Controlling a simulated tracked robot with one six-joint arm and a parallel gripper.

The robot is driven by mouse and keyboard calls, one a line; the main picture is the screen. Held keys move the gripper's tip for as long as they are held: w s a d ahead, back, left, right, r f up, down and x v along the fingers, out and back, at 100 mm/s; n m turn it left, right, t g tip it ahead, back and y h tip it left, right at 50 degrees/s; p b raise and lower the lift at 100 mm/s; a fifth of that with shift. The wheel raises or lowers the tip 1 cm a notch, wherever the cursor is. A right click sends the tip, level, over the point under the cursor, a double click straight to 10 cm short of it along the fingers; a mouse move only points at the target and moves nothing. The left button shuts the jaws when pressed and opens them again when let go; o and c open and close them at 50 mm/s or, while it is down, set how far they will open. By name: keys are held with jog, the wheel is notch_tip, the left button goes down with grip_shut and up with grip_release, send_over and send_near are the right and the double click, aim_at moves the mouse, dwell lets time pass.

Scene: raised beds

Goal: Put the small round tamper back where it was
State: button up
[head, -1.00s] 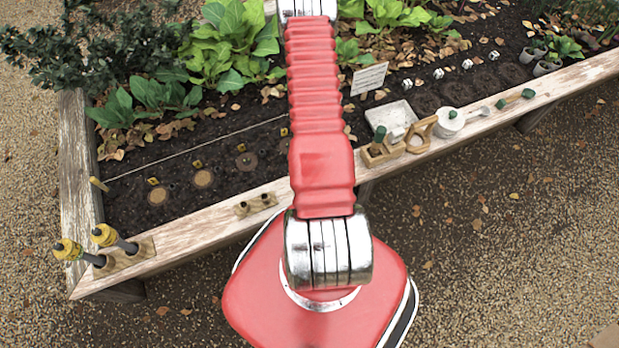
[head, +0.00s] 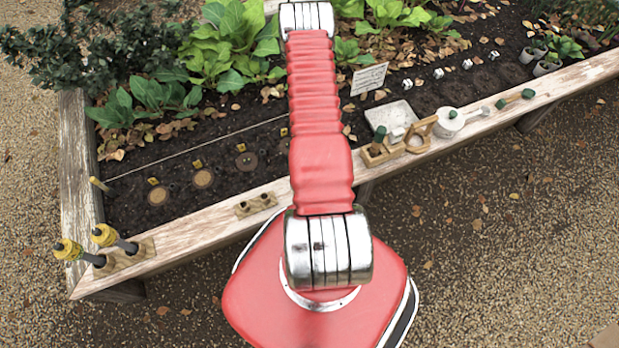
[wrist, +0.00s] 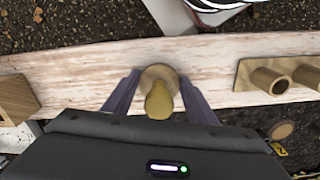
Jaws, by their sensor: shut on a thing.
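My gripper (wrist: 160,95) shows in the wrist view, its two dark fingers closed on the tamper. The small round tamper (wrist: 158,103) has a yellow rounded handle toward the camera and a round, tan foot beyond it. It is over the pale wooden bed edge; I cannot tell whether its foot touches the wood. A wooden holder with two hollow round sockets (wrist: 279,77) stands on the edge to the right, apart from the tamper. It also shows in the head view (head: 256,204). My arm hides the gripper and tamper in the head view.
Two yellow-topped tools (head: 104,236) stand in another holder at the left corner. A string crosses the soil behind round discs (head: 203,178).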

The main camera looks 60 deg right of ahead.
jog(key=o, duration=0.9)
jog(key=shift+r, duration=6.05)
